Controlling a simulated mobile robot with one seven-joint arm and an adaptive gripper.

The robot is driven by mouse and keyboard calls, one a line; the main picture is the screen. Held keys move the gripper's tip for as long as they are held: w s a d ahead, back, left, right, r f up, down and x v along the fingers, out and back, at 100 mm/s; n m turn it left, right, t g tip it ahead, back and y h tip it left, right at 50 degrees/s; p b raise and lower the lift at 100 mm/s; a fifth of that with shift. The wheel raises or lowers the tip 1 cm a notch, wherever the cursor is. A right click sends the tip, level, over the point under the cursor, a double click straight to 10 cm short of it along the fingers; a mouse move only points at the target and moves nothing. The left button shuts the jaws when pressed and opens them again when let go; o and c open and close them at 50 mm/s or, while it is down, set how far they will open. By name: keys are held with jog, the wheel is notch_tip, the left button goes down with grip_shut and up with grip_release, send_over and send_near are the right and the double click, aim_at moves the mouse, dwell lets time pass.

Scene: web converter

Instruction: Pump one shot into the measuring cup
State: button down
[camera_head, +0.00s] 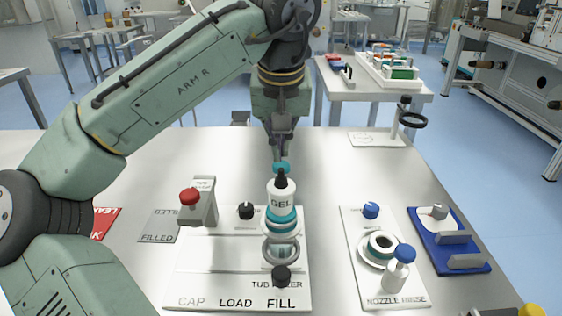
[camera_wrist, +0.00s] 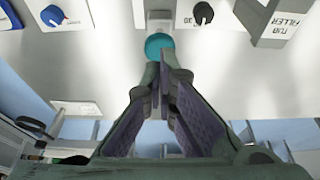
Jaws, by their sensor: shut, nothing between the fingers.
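A white GEL bottle (camera_head: 283,193) with teal bands stands upright at the FILL end of the white tub filler plate (camera_head: 210,292). Its teal pump head (camera_head: 281,168) shows at the top; the wrist view shows a round teal top (camera_wrist: 158,43) just beyond my fingertips. My gripper (camera_head: 281,152) points down directly over the pump, its fingers shut and empty; they also show in the wrist view (camera_wrist: 168,68). I cannot tell whether they touch the pump. A clear cup (camera_head: 283,248), probably the measuring cup, sits below the bottle within a grey ring; its contents are unclear.
A red-knobbed post (camera_head: 190,197) and black knobs stand on the plate. A nozzle rinse plate (camera_head: 350,220) with a blue-capped bottle (camera_head: 397,270) and a blue tray (camera_head: 452,258) lie right. A ring stand (camera_head: 405,118) is farther back. The table's left rear is clear.

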notch_tip(320, 180, up, 6)
jog(key=p, duration=0.5)
jog(key=shift+f, duration=0.1)
